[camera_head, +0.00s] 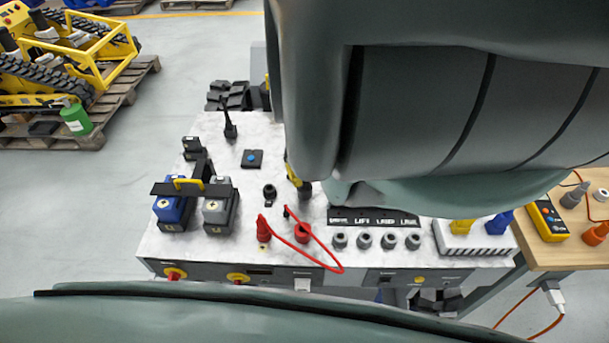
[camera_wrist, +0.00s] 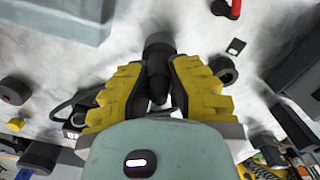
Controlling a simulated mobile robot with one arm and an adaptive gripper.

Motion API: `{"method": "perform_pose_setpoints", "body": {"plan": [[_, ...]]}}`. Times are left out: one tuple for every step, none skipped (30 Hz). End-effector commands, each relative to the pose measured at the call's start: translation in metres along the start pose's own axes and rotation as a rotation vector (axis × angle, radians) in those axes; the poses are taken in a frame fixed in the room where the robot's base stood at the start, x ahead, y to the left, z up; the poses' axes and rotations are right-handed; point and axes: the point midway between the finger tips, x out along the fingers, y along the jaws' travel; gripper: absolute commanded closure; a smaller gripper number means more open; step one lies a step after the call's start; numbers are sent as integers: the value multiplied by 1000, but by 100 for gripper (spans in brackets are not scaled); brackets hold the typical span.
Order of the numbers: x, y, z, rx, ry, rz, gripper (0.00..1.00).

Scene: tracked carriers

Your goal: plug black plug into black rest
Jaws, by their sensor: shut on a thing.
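The black plug (camera_wrist: 157,72) is between the yellow fingers of my gripper (camera_wrist: 158,95) in the wrist view. My gripper is shut on it. In the head view the yellow fingers (camera_head: 293,174) show just below my arm, with the dark plug (camera_head: 305,190) under them. A short black round socket with a small label beside it, which looks like the black rest (camera_head: 270,190), stands on the pale bench top left of the plug. In the wrist view this rest (camera_wrist: 223,69) is right of the plug, apart from it, and looks empty.
A red plug (camera_head: 264,231) and a red socket (camera_head: 303,233) with a red cord stand nearer the front edge. Blue and grey blocks under a black bar with a yellow handle (camera_head: 188,183) stand left. Several grey sockets (camera_head: 364,241) line the front right. My arm hides the back right.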

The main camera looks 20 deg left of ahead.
Motion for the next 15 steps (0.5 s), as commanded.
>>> {"method": "perform_pose_setpoints", "body": {"plan": [[1,0,0,0,0,0,77],[0,0,0,0,0,0,74],[0,0,0,0,0,0,70],[0,0,0,0,0,0,67],[0,0,0,0,0,0,64],[0,0,0,0,0,0,60],[0,0,0,0,0,0,57],[0,0,0,0,0,0,54],[0,0,0,0,0,0,54],[0,0,0,0,0,0,54],[0,0,0,0,0,0,54],[0,0,0,0,0,0,54],[0,0,0,0,0,0,54],[0,0,0,0,0,0,54],[0,0,0,0,0,0,54]]}}
